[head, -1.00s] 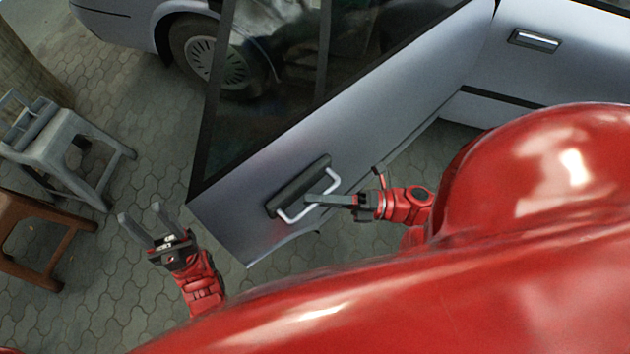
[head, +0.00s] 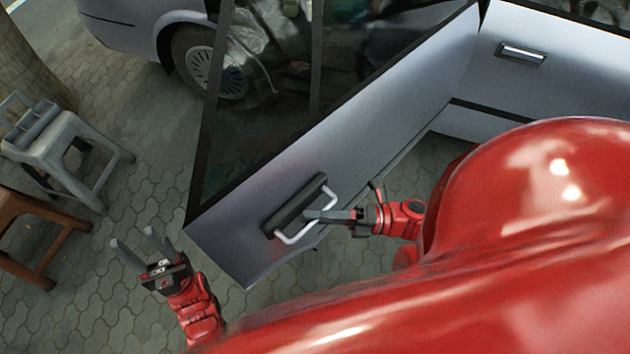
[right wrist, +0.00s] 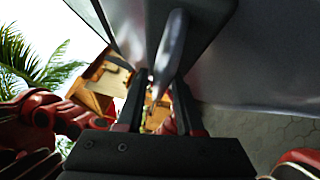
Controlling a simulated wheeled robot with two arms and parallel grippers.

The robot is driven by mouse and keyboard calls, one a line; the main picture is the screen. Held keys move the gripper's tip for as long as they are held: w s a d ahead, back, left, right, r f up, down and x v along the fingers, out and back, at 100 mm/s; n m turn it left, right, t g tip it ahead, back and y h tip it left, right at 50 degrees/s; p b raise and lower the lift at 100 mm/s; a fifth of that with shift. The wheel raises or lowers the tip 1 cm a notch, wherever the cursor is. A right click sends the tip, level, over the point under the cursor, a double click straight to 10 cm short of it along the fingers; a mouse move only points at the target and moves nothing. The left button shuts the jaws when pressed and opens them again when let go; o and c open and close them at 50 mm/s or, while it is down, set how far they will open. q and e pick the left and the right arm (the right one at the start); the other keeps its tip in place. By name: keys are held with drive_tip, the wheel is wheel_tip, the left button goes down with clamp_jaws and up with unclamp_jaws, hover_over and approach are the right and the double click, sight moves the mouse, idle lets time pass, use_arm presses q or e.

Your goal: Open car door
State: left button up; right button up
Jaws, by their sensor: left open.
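The silver car door (head: 385,125) stands open at an angle to the car, its dark window on the left side. A bar-shaped door handle (head: 290,238) sticks out from its dark base near the door's free edge. My right gripper (head: 318,216) is at this handle, fingers reaching across the bar. In the right wrist view, the two fingers (right wrist: 158,88) are apart with the grey handle bar (right wrist: 173,45) at their tips; whether they clamp it I cannot tell. My left gripper (head: 133,247) is open and empty, left of the door, apart from it.
A grey stool (head: 72,135) and a brown stool (head: 40,238) stand at the left, near my left gripper. The silver car body with another handle (head: 522,52) is at the upper right. Paving is free between stools and door.

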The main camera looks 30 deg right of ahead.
drive_tip(key=shift+o, duration=0.6)
drive_tip(key=b+v, duration=0.3)
drive_tip(key=v, duration=1.4)
drive_tip(key=shift+d, duration=0.2)
drive_tip(key=shift+s, duration=0.1)
drive_tip(key=shift+f, duration=0.1)
idle(0.5)
